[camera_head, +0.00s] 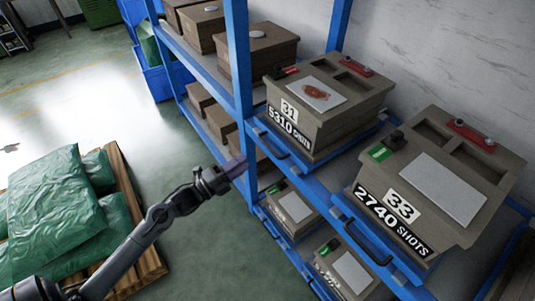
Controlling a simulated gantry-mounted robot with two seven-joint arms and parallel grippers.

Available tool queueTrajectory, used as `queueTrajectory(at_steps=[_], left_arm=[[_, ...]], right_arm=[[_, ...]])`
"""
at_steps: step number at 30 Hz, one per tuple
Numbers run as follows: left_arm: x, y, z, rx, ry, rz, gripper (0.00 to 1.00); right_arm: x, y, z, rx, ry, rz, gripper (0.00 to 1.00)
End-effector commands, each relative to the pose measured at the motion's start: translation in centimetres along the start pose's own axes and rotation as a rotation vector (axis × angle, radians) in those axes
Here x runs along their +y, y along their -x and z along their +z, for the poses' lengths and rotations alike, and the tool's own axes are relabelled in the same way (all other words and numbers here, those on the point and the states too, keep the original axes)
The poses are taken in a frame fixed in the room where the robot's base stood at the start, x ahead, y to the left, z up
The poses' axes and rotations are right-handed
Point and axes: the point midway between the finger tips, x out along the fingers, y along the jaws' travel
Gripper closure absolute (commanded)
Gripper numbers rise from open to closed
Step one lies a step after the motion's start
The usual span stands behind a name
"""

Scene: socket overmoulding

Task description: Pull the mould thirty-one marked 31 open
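The mould marked 31 (340,122) is a grey-brown block with a "5310 SHOTS" label. My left gripper (237,168) is in front of the rack, left of and a little below that handle, close to the blue upright. It appears apart from the handle. Its fingers are too small and dark to tell open from shut. My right gripper is not in view.
The mould marked 33 (420,225) stands to the right on a tray with its own handle (362,243). More moulds (295,207) sit on the level below. The blue upright (239,80) stands between bays. Green sacks (55,205) lie on a pallet at left. Floor between is clear.

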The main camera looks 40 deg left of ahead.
Motion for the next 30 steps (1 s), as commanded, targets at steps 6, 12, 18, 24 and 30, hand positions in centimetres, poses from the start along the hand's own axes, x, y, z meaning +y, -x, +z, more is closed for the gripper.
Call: queueTrajectory(at_steps=[6, 12, 18, 24, 30], left_arm=[[0.1, -2.3, 0.0, 0.001, 0.0, -0.004, 0.69], [0.1, -5.6, 0.0, 0.0, 0.001, -0.005, 0.69], [0.1, -8.4, 0.0, 0.0, 0.0, -0.004, 0.69], [0.1, -10.1, 0.0, -0.001, 0.0, -0.002, 0.69], [0.1, -10.6, -0.1, 0.001, 0.001, -0.001, 0.69]], right_arm=[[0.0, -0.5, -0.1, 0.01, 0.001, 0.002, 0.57], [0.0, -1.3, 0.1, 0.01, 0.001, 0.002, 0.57], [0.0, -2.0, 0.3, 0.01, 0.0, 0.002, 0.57], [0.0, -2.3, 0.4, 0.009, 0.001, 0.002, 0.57], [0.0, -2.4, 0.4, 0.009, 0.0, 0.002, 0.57]])
